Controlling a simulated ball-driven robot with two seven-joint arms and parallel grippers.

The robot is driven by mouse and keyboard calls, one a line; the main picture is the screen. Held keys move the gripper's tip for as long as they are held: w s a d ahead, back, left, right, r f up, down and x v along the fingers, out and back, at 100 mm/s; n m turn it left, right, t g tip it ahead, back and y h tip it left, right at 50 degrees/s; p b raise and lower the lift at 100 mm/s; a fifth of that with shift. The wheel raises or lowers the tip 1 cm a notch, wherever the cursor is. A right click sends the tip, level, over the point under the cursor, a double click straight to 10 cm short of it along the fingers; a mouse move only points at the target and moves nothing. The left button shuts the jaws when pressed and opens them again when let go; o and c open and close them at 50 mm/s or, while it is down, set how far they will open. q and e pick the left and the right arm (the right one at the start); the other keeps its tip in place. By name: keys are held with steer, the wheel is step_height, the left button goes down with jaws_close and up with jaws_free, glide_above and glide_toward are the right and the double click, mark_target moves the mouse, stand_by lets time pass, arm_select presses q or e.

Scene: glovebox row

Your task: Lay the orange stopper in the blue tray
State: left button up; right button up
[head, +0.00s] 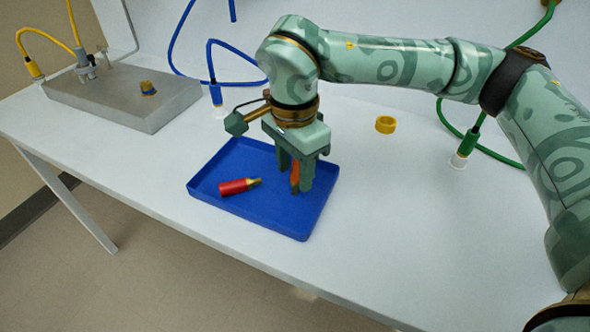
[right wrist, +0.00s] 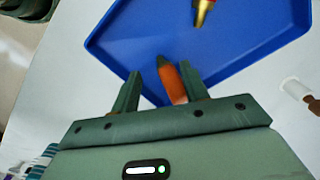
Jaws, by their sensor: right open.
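The blue tray (head: 262,220) lies on the white bench, and its wall and floor also show in the right wrist view (right wrist: 150,30). My right gripper (head: 295,182) points down over the right part of the tray. Its jaws are open, one finger on each side of the orange stopper (head: 295,172). In the right wrist view the stopper (right wrist: 172,84) shows between the fingers, its dark end toward the tray. I cannot tell whether it touches the tray floor. My left gripper is out of view.
A red plug with a gold tip (head: 238,186) lies in the tray's left part. A yellow ring (head: 385,124) stands on the bench to the right. A grey metal block (head: 125,95) is at the left. Blue and green hoses (head: 462,152) hang behind. The bench front right is clear.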

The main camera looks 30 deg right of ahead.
mark_target(294, 185)
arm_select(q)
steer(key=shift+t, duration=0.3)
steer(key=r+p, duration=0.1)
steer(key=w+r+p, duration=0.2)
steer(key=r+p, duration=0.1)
arm_select(e)
step_height(294, 185, up, 11)
steer(key=shift+f, duration=0.1)
